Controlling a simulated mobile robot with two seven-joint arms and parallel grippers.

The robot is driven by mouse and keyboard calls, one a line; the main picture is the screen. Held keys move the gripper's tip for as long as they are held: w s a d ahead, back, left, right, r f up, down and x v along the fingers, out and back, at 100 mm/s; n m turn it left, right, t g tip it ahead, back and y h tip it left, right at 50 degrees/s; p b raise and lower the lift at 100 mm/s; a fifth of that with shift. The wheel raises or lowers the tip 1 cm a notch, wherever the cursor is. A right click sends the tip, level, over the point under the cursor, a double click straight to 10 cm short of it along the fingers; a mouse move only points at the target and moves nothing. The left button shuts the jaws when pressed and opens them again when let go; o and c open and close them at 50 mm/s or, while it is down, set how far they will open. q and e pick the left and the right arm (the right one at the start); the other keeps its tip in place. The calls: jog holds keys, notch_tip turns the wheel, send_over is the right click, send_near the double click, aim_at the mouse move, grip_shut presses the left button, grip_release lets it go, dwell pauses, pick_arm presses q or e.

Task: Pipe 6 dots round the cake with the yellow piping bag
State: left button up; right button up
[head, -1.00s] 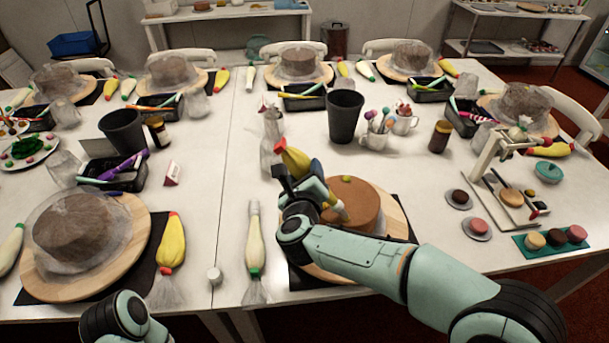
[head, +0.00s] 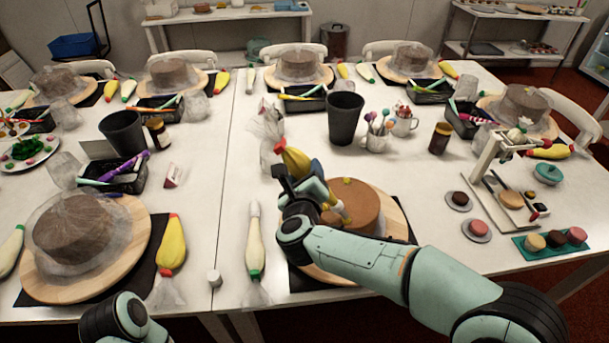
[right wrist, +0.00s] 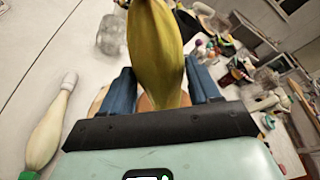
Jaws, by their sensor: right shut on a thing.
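The brown cake (head: 366,208) stands on a round wooden board (head: 397,218) at the middle right of the table. One small yellow dot (head: 347,181) shows on its top toward the back. My right gripper (head: 318,190) is shut on the yellow piping bag (head: 293,160), over the left side of the cake. The bag is tilted, its full end up and left, its lower end toward the cake top. Whether the tip touches is unclear. In the right wrist view the bag (right wrist: 156,50) stands between the blue fingers, hiding most of the cake. My left gripper is out of view.
A pale piping bag (head: 255,240) lies left of the cake board. Another yellow bag (head: 171,240) lies beside a wrapped cake (head: 75,224). A black cup (head: 345,118) stands behind the cake. A small stand (head: 490,165) and macarons (head: 556,237) are at right.

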aim_at(305, 163)
jog(key=shift+r, duration=0.1)
jog(key=shift+r+p, duration=0.9)
jog(key=shift+r, duration=0.6)
jog(key=d+f+b, duration=0.1)
jog(key=d, duration=0.1)
jog(key=w+d+f, duration=0.1)
jog(key=d, duration=0.1)
jog(key=w+d+f+b, duration=0.1)
jog(key=d+f, duration=0.1)
jog(key=shift+w+d+b, duration=0.1)
jog(key=shift+d+b, duration=0.2)
jog(key=shift+b, duration=0.05)
jog(key=shift+r, duration=0.1)
